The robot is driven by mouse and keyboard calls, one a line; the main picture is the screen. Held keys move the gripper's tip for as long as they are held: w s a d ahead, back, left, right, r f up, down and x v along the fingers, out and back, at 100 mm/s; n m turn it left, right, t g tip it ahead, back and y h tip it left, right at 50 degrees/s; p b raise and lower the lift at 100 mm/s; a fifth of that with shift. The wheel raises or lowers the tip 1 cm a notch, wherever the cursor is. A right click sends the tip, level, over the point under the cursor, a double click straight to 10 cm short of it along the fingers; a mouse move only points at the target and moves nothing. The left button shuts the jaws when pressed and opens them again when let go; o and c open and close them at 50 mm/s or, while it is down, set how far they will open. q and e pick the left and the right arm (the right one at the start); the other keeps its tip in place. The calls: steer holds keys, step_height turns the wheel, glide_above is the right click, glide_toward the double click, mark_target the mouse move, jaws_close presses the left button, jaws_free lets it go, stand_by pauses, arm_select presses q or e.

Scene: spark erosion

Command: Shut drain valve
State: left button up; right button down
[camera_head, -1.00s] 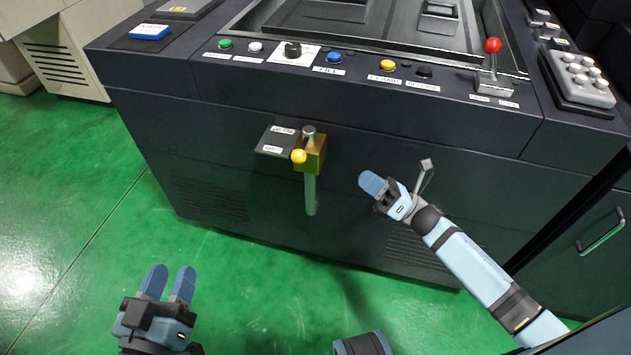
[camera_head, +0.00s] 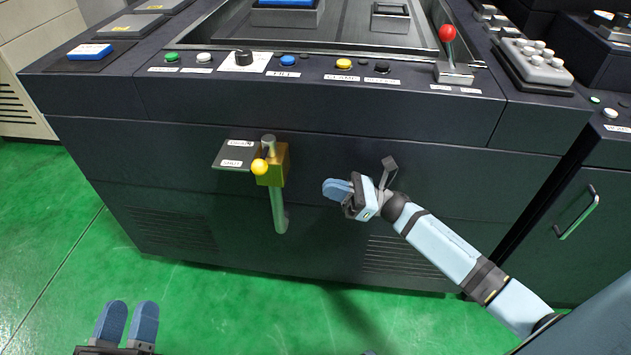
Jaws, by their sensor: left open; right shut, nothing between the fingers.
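The drain valve is a brass block (camera_head: 272,168) on the front of the dark machine. Its lever ends in a yellow ball knob (camera_head: 260,166), which points toward the camera and slightly left, beside the lower of two white labels on a grey plate (camera_head: 233,154). A greenish pipe (camera_head: 278,210) hangs below the block. My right gripper (camera_head: 335,189) is shut and empty, right of the valve and apart from it, fingers pointing left. My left gripper (camera_head: 127,322) is open and empty at the lower left, over the floor and far from the valve.
The machine's top edge carries several buttons, a black rotary knob (camera_head: 243,58) and a red-knobbed lever (camera_head: 447,34). A small grey bracket (camera_head: 389,164) stands out behind my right gripper. The green floor (camera_head: 60,260) is clear at left.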

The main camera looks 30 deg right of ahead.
mark_target(265, 157)
steer(key=b+x, duration=0.1)
steer(key=x, duration=1)
steer(key=shift+a, duration=0.15)
arm_select(q)
steer(key=shift+s+d+r+h, duration=0.1)
steer(key=shift+d+r+h, duration=0.1)
steer(key=shift+r+h, duration=0.2)
arm_select(e)
steer(key=shift+w+a+r, duration=0.2)
steer(key=shift+a+r, duration=0.1)
steer(key=shift+a, duration=0.15)
arm_select(q)
steer(key=shift+a+f, duration=0.1)
steer(key=shift+f, duration=0.05)
